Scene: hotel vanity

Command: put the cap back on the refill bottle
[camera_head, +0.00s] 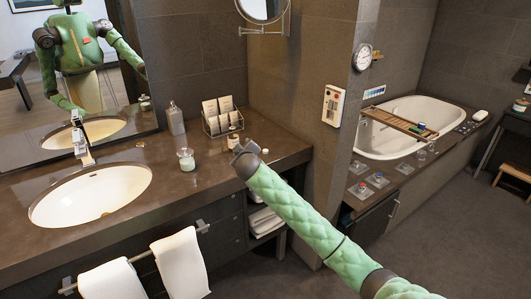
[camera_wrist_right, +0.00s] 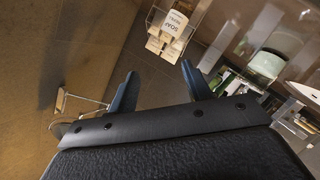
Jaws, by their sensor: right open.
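A small pale bottle (camera_head: 233,138) stands on the dark counter just behind my right gripper, partly hidden by it; I cannot tell for sure whether it is the refill bottle or whether it is capped. A small white piece (camera_head: 265,151) lies on the counter to the right of the gripper; it may be the cap, but it is too small to tell. My right gripper (camera_head: 241,155) is over the counter near its right end. In the wrist view its two dark fingers (camera_wrist_right: 159,70) are apart with nothing between them. My left gripper is not directly in view.
A wire rack of cards (camera_head: 221,117) stands at the back, with a grey bottle (camera_head: 175,118) to its left. A glass jar (camera_head: 186,160) stands left of my gripper. The sink (camera_head: 90,196) and tap (camera_head: 82,145) are further left. Counter between jar and sink is clear.

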